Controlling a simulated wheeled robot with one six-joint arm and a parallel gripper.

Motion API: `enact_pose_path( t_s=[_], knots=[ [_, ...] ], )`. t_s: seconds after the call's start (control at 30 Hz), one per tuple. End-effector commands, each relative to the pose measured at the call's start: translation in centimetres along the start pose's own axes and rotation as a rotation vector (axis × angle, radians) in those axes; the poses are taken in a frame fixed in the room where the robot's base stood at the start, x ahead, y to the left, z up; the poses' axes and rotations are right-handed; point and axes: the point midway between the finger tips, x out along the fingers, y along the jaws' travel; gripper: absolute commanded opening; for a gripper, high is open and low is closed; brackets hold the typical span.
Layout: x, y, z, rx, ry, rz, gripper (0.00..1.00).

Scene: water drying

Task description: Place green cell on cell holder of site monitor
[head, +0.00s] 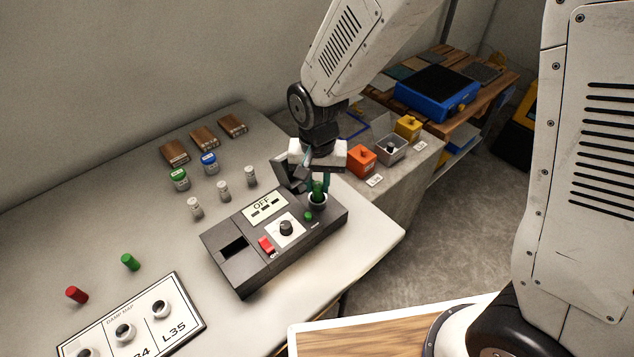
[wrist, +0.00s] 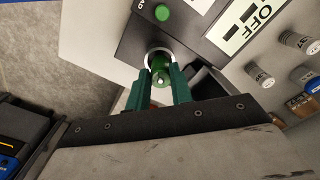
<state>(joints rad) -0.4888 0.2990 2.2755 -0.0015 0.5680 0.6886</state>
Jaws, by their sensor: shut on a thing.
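The site monitor (head: 225,262) is a dark grey box with a display reading OFF, a red switch, a knob and a green button. Its cell holder (head: 317,202) is a pale round cup at the far right end. My gripper (head: 318,182) is over that end, its teal fingers shut on the green cell (head: 318,188). The cell appears upright, with its lower end at or in the cup; how deep it sits cannot be told. In the wrist view, the green cell (wrist: 160,74) is between the fingertips, by the rim of the holder (wrist: 149,60).
A green cylinder (head: 130,262) and a red cylinder (head: 77,295) lie left of the monitor. Several small jars and brown blocks (head: 204,138) stand behind. Orange, grey and yellow boxes (head: 362,160) are at the right.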

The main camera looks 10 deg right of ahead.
Motion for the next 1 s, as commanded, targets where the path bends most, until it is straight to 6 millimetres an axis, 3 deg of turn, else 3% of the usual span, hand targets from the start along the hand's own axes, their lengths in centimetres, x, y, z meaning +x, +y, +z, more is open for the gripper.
enact_pose_path(
  t_s=[0.1, 0.47, 0.5, 0.57, 0.87, 1.0],
  knots=[
    [1.5, -0.1, 0.1, -0.003, -0.001, 0.001, 0.00],
    [1.8, -0.3, 0.2, -0.006, 0.000, 0.000, 0.00],
    [1.8, -0.4, 0.2, -0.007, 0.000, 0.000, 0.30],
    [1.8, -0.4, 0.2, -0.007, 0.000, 0.000, 0.44],
    [1.6, -0.4, 0.2, -0.007, 0.001, -0.001, 0.44],
    [0.3, -0.5, 0.1, -0.007, 0.003, -0.003, 0.44]
  ],
)
